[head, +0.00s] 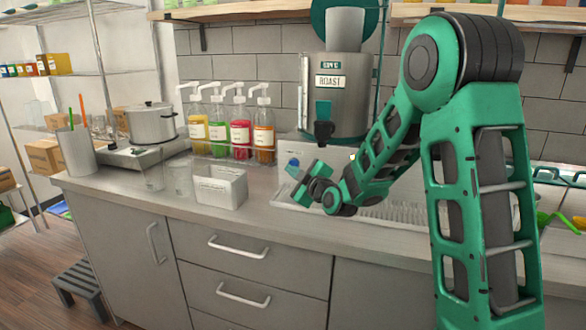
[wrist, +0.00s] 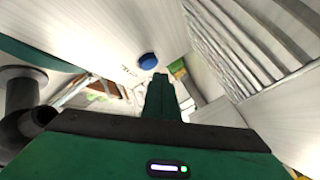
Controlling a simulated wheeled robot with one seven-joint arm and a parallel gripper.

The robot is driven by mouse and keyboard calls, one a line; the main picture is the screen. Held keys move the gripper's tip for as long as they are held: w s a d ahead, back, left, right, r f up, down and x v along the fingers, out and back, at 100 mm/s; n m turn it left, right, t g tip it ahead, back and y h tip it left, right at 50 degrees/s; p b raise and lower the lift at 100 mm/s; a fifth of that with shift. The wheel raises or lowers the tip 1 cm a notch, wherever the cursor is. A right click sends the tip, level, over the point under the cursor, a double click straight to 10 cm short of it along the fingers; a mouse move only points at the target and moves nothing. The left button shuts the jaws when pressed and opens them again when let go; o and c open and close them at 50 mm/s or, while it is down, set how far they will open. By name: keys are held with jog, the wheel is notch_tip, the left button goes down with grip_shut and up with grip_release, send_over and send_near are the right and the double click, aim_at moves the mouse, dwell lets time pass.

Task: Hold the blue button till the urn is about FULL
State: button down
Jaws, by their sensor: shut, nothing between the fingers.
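The urn (head: 342,95) is a grey metal cylinder with a ROAST label and a dark tap, standing on a pale base at the back of the counter. A narrow upright strip runs down its left side; I cannot read a level there. The round blue button (wrist: 148,61) is on a pale panel in the wrist view. It also shows as a small blue spot in the head view (head: 293,161). My green gripper (head: 292,169) is shut and empty, in front of the button. In the wrist view its fingertips (wrist: 160,77) lie just beside the button's edge; I cannot tell whether they touch.
A white open box (head: 220,188) and clear cups (head: 180,178) stand on the counter to the left. Several pump bottles (head: 238,125) stand behind them. A ribbed drip grate (head: 385,212) lies beneath my arm. A pot (head: 152,123) sits at the far left.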

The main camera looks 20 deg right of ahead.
jog(key=shift+d, duration=0.1)
jog(key=shift+w+d, duration=0.2)
jog(key=shift+w, duration=0.15)
jog(key=shift+w+d, duration=0.35)
jog(key=shift+w, duration=0.1)
dwell(7.1)
